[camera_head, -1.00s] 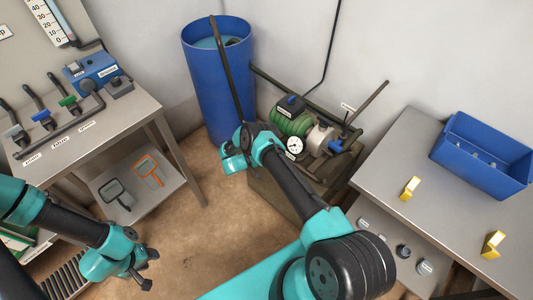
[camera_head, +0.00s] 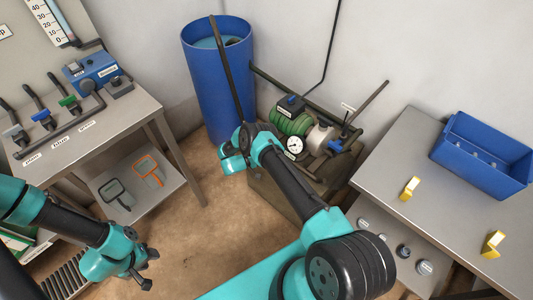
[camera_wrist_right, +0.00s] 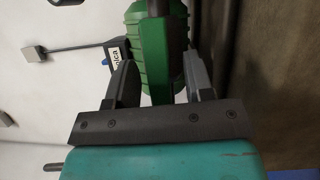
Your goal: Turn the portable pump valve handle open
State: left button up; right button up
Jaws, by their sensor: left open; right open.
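The portable pump has a green ribbed body (camera_head: 292,121) and a white-faced gauge (camera_head: 295,147), on a box beside the blue barrel. A small blue valve handle (camera_head: 335,146) shows at its right side, apart from my right arm. My right gripper (camera_wrist_right: 158,65) is open; in the right wrist view the green pump body (camera_wrist_right: 178,25) shows beyond its fingers, with a dark green bar between them. I cannot tell whether they touch. In the head view my right wrist is left of the pump and its fingertips are unclear. My left gripper (camera_head: 149,269) is open and empty, low at the left.
A blue barrel (camera_head: 213,100) stands behind with a dark pole leaning in it. A left bench (camera_head: 120,125) carries several small valves and a blue unit (camera_head: 92,70). A right table (camera_head: 395,150) holds a blue bin (camera_head: 482,160) and two yellow pieces. Brown floor lies between.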

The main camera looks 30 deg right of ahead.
jog(key=w+a, duration=0.1)
jog(key=a, duration=1.5)
jog(key=shift+w+a+f, duration=0.2)
jog(key=shift+w+a, duration=0.1)
jog(key=shift+a, duration=0.05)
jog(key=w+d+r+n+t+y, duration=0.25)
jog(key=w+d+t+y, duration=0.25)
jog(key=d+t+y, duration=0.45)
jog(key=s+a+r+m+g+y, duration=0.1)
jog(key=s+a+r+g+y, duration=0.1)
jog(key=s, duration=0.9)
jog(key=s+a+r+m+g+y, duration=0.1)
jog(key=s+r+y, duration=0.4)
jog(key=s, duration=0.5)
jog(key=s+a+r+m+g+y, duration=0.2)
jog(key=s+y, duration=0.4)
jog(key=s, duration=0.5)
jog(key=shift+s+a+r+g, duration=0.35)
jog(key=shift+a+r+g, duration=0.5)
jog(key=shift+r+g, duration=0.15)
